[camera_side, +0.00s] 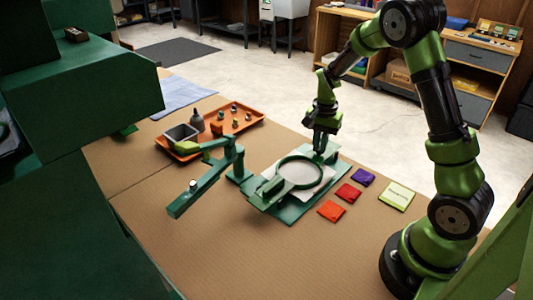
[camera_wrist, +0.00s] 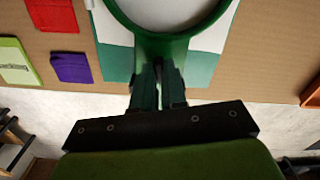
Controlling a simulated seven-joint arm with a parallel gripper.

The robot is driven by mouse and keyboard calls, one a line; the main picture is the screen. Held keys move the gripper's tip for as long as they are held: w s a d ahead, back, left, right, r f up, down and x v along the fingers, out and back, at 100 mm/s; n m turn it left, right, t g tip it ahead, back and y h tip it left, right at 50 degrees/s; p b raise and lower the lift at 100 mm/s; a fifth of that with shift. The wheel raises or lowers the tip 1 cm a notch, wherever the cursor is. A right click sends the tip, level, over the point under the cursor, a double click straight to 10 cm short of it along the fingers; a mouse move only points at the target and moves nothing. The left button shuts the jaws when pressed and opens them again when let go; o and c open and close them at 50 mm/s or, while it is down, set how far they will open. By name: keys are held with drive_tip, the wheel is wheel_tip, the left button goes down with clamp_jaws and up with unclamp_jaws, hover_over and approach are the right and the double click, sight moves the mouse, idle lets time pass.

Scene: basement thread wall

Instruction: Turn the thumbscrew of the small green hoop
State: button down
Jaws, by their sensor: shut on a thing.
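The green hoop (camera_side: 281,182) is a ring around pale fabric, held flat on a green stand (camera_side: 292,213) on the table. In the wrist view the hoop's near rim (camera_wrist: 161,44) lies just beyond my fingertips. My gripper (camera_side: 320,152) points down at the hoop's far right edge. In the wrist view my gripper (camera_wrist: 159,72) has its two fingers close together at the rim, closed on the hoop's thumbscrew. The thumbscrew itself is hidden between and behind the fingers, so its turn angle cannot be seen.
Red, orange and purple fabric squares (camera_side: 348,193) and a light green packet (camera_side: 397,196) lie right of the stand. A jointed green arm (camera_side: 203,188) stands left of it. An orange tray (camera_side: 240,127) with small items lies behind. The table front is clear.

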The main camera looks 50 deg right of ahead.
drive_tip(key=shift+m, duration=1.4)
drive_tip(key=c, duration=1.2)
unclamp_jaws()
drive_tip(key=shift+o, duration=0.2)
wheel_tip(320, 180, up, 17)
drive_tip(key=shift+f, duration=0.1)
